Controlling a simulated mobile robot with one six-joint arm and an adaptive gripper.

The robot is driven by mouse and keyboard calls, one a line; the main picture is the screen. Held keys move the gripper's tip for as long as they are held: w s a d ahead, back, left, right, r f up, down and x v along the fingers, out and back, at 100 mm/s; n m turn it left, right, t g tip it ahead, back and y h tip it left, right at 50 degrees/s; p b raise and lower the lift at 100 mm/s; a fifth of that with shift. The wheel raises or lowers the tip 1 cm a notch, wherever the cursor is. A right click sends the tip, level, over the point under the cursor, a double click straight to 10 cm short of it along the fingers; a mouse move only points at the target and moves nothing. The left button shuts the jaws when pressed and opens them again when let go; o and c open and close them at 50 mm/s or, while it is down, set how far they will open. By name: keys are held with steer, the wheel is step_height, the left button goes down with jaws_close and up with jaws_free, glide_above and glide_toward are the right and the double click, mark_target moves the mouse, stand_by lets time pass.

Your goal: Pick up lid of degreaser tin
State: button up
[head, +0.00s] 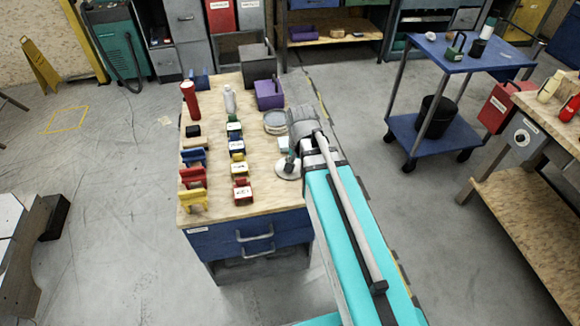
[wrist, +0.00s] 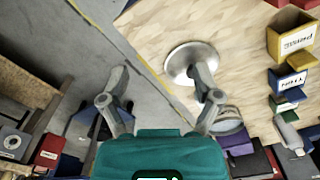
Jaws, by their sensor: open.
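A pale round metal disc, apparently the lid (head: 284,173), lies flat near the right edge of the wooden workbench top. The lid also shows in the wrist view (wrist: 182,63), partly behind one finger. A short round tin (head: 275,122) stands farther back on the bench and shows beyond that finger in the wrist view (wrist: 230,127); I cannot read its label. My gripper (wrist: 158,76) is open and empty above the bench's edge. One finger overlaps the lid in the picture; the other is over the floor side. I cannot tell whether the finger touches the lid.
The workbench (head: 254,196) carries rows of small coloured bins, a red bottle (head: 190,100), a spray bottle (head: 229,100) and a purple box (head: 269,96). A blue trolley (head: 425,55) stands at the right.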

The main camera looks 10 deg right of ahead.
steer(key=w+m, duration=1.2)
steer(key=m, duration=0.3)
steer(key=shift+w+r+p, duration=0.25)
steer(key=shift+r+p, duration=0.15)
steer(key=shift+r, duration=0.05)
steer(key=shift+f, duration=0.2)
step_height(320, 180, down, 8)
steer(key=b, duration=0.8)
steer(key=shift+f+b, duration=0.15)
steer(key=shift+b, duration=0.15)
steer(key=shift+d+f+b, duration=0.15)
steer(key=shift+f+b, duration=2.45)
steer(key=c, duration=1.1)
